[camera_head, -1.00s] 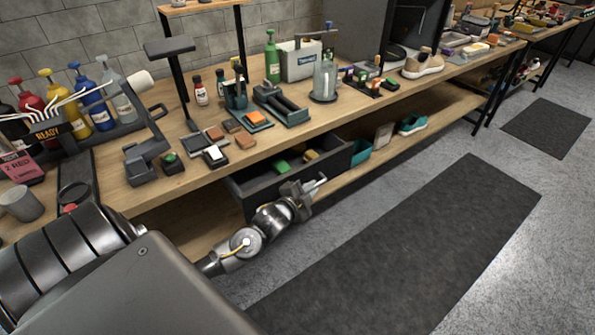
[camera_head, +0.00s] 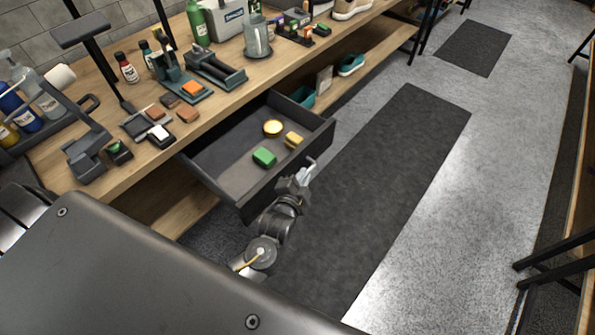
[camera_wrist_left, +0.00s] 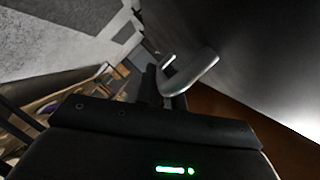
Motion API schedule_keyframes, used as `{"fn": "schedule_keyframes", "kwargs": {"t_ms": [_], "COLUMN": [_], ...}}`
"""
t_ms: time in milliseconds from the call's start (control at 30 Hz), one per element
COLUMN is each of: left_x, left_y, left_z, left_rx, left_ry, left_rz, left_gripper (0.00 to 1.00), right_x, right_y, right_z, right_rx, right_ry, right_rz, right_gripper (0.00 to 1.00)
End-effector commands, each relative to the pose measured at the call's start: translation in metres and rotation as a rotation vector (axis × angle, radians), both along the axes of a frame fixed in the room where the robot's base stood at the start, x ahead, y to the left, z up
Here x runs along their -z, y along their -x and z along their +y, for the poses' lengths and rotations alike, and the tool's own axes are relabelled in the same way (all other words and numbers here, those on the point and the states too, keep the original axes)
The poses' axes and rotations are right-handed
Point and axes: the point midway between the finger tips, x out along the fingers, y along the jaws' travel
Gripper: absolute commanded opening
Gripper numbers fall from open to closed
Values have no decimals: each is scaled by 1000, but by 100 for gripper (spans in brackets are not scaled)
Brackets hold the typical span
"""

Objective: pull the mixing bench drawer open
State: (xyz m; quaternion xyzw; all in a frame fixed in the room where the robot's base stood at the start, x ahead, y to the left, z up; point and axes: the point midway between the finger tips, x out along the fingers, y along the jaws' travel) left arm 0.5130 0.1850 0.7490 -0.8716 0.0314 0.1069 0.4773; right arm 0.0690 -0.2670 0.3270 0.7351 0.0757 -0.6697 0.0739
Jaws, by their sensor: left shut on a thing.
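The mixing bench drawer (camera_head: 222,183) is dark grey and stands well out from under the wooden bench (camera_head: 140,178) in the head view. In the left wrist view the pale fingers (camera_wrist_left: 185,78) are close against a dark surface. My right gripper is not in view.
A lower shelf carries a teal shoe (camera_head: 351,64) and a teal bin (camera_head: 301,97). A dark floor mat (camera_head: 400,150) lies right of the drawer, with clear floor beyond.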

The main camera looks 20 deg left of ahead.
Motion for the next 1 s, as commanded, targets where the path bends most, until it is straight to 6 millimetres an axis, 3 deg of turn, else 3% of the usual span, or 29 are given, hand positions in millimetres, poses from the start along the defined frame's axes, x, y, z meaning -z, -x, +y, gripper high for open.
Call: {"fn": "schedule_keyframes", "kwargs": {"t_ms": [333,367,500,833,1000], "left_x": [0,0,0,0,-4], "left_y": [0,0,0,4,26], "left_z": [-1,-1,-1,-1,-2], "left_rx": [1,1,1,1,2], "left_ry": [0,0,0,1,3], "left_rz": [-1,-1,-1,0,2], "left_gripper": [0,15,32,32,32], "right_x": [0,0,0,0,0], "right_y": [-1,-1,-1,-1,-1], "right_z": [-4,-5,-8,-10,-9], "right_rx": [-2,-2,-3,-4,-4], "right_ry": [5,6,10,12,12], "right_rz": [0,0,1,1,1], "right_gripper": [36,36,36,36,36]}}
